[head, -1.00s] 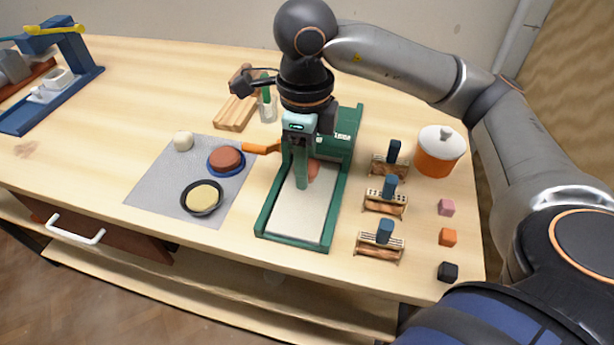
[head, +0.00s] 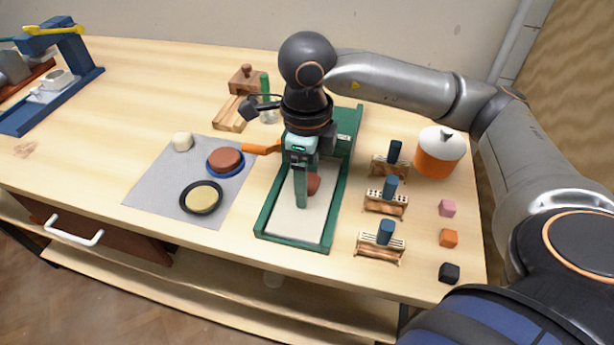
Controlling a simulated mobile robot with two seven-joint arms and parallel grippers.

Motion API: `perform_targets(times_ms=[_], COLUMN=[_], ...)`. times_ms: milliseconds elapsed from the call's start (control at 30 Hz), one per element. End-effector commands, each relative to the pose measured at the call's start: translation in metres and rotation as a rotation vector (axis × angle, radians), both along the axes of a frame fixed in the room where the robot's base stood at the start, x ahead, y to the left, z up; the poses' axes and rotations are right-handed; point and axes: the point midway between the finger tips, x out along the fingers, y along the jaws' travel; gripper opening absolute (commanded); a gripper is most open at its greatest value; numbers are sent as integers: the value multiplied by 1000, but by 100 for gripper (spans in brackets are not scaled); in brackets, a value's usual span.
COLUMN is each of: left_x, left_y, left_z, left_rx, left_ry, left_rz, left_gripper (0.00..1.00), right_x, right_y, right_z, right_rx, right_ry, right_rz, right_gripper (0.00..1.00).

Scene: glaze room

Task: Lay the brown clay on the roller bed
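The brown clay (head: 314,184) is a small reddish-brown lump, partly hidden behind a finger of my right gripper (head: 302,188). The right gripper points down over the roller bed and appears shut on the clay; its far finger is hidden. The roller bed (head: 305,229) is a pale flat surface in a green frame. The clay is over the bed's upper part; I cannot tell whether it touches the surface. My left gripper is not in view.
Left of the bed, a grey mat (head: 151,186) holds a white ball (head: 182,142), a blue dish (head: 213,171) with a brown disc and a black dish (head: 184,204). An orange-handled tool (head: 259,149) lies near the frame. Small racks (head: 380,249) and an orange pot (head: 437,160) stand right.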

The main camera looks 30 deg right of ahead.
Motion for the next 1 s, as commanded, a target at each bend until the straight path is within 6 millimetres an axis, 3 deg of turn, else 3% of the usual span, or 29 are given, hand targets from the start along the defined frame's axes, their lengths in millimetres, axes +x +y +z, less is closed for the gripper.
perform_targets(times_ms=[367, 700, 1000], left_x=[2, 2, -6], left_y=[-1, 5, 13], left_z=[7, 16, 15], left_rx=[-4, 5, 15], left_ry=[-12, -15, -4], left_rz=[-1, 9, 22], left_gripper=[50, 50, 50], right_x=[1, 1, 0], right_y=[1, 0, 0], right_z=[12, 88, 121], right_rx=[1, 0, 0], right_ry=[-3, -6, -1], right_rz=[0, -1, -1], right_gripper=[72, 72, 72])
